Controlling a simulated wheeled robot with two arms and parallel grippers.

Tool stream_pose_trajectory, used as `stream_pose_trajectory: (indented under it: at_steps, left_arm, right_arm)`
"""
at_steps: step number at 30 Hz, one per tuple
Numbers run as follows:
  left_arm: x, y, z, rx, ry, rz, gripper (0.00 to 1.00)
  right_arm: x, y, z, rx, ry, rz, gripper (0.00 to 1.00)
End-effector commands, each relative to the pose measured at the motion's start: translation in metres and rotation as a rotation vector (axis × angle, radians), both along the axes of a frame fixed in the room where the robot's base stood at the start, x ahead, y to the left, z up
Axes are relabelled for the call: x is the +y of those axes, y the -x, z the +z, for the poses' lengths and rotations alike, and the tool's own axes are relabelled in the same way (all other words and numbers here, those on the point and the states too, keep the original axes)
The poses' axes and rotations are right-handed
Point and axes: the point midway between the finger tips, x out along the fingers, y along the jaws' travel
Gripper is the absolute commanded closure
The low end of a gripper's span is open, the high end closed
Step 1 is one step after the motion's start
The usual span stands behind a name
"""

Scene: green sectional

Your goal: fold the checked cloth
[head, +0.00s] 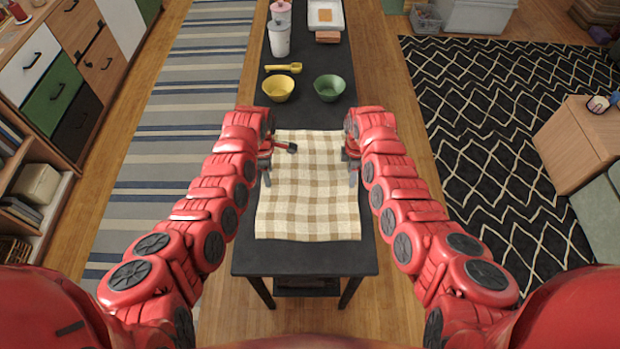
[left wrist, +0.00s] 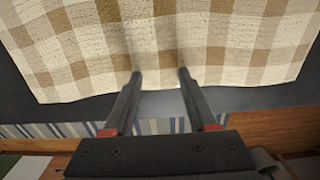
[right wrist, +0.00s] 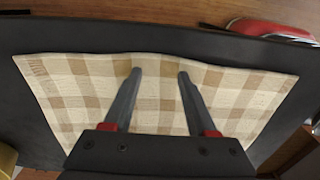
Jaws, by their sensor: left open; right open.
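The checked cloth (head: 308,195), beige and cream, lies spread out flat on the dark table (head: 305,258), with its near edge slightly wavy. My left gripper (head: 278,163) is open at the cloth's left edge, toward the far end. In the left wrist view its two fingertips (left wrist: 160,72) overlap the cloth's edge, where the cloth (left wrist: 215,45) has small ripples. My right gripper (head: 350,166) is open at the cloth's right edge. In the right wrist view its fingertips (right wrist: 160,72) are over the cloth (right wrist: 75,95) near one edge. Whether the fingertips touch the cloth cannot be told.
Beyond the cloth stand a yellow bowl (head: 278,88), a green bowl (head: 329,87), a yellow scoop (head: 284,68) and a white cup (head: 280,40). A tray (head: 322,14) is at the far end. The table's near strip is bare.

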Motion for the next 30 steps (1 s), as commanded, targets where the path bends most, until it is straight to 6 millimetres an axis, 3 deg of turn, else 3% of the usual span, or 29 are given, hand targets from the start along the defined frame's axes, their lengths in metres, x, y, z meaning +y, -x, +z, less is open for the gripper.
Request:
stream_pose_trajectory:
  at_steps: [2,21,30]
  left_arm:
    - [-0.0002,0.0005,-0.0016,0.002,0.000,-0.001,0.43]
    - [0.0000,0.0010,-0.0024,0.003,0.000,0.000,0.99]
    - [0.0000,0.0011,-0.0025,0.003,0.000,0.000,1.00]
  right_arm:
    - [0.0000,0.0008,-0.0009,0.002,0.000,0.000,0.43]
    - [-0.0001,0.0011,-0.0013,0.003,0.000,0.000,0.99]
    - [-0.0002,0.0011,-0.0013,0.003,0.000,0.000,1.00]
